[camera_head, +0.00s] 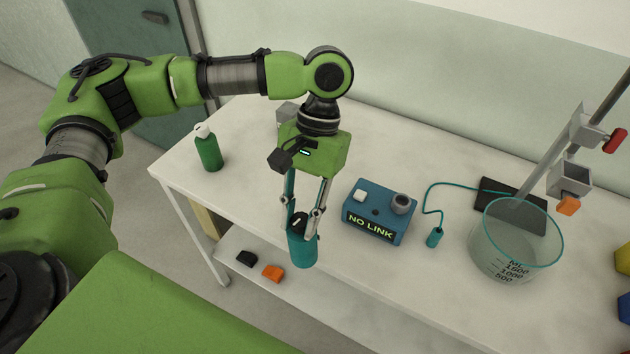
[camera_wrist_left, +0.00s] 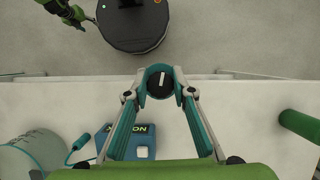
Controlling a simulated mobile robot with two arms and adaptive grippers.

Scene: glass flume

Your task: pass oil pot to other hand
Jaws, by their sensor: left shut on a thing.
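The oil pot appears to be the teal cylinder with a black top (camera_head: 302,250). My left gripper (camera_head: 303,222) points down and is shut on its upper part, holding it upright near the table's front edge. In the left wrist view the pot (camera_wrist_left: 160,70) sits between the fingertips of the left gripper (camera_wrist_left: 160,90), its black cap with a white bar facing the camera. A green arm end with dark parts, apparently my right gripper (camera_wrist_left: 74,16), shows at the top left of that view, apart from the pot. Its fingers are too small to read.
A blue box reading NO LINK (camera_head: 376,215) stands right of the pot. A green bottle (camera_head: 208,150) stands at the table's left. A glass beaker (camera_head: 510,250) and a stand (camera_head: 550,150) are at right. Black and orange blocks (camera_head: 272,273) lie on the lower shelf.

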